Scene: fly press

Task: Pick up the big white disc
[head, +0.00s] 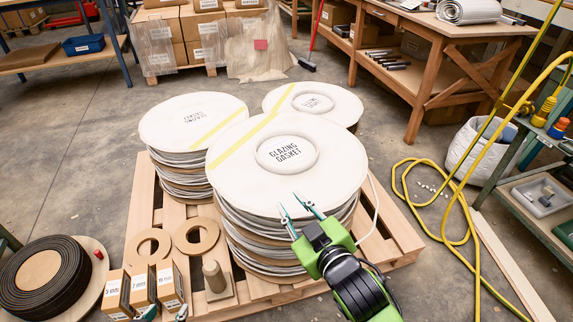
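The big white disc (235,170), with a raised ring marked GLAZING GASKET and a yellow stripe, lies flat on top of the front stack on the wooden pallet (140,215). My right gripper (290,203) is at the disc's front right edge. Its two fingers are apart and nothing shows between them. They overlap the rim in the picture; I cannot tell whether they touch it. Only the fingertips of my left gripper (165,313) show at the bottom edge, apart, near the small cartons. The disc's rim is partly covered by my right fingers.
Two more white-disc stacks stand behind, at left (165,120) and right (335,100). Small cartons (143,285), tan rings (197,235) and a block with a peg (214,278) sit at front left. A yellow hose (440,225) loops on the floor at right.

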